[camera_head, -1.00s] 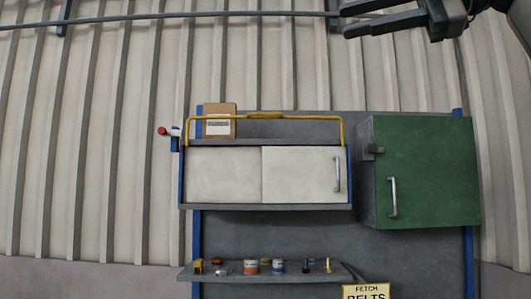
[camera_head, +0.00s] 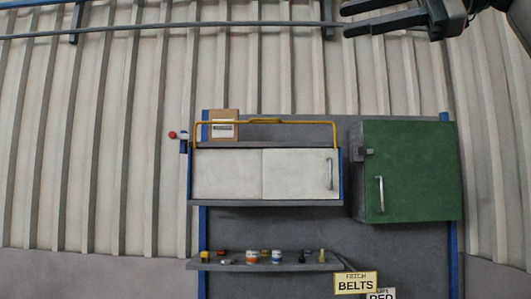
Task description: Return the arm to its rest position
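My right gripper (camera_head: 362,18) shows at the top right of the head view, its arm coming in from the upper right corner. Its two dark fingers point left and stand apart, with nothing between them. It is high above the green cabinet (camera_head: 420,170) and touches nothing that I can see. My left gripper is not in view.
A wall unit with white sliding doors (camera_head: 226,174) has a yellow rail (camera_head: 215,123) and a cardboard box (camera_head: 223,125) on top. Below it a shelf (camera_head: 265,266) holds several small items. A sign (camera_head: 356,283) reads "BELTS". A pipe (camera_head: 180,28) crosses the ribbed wall.

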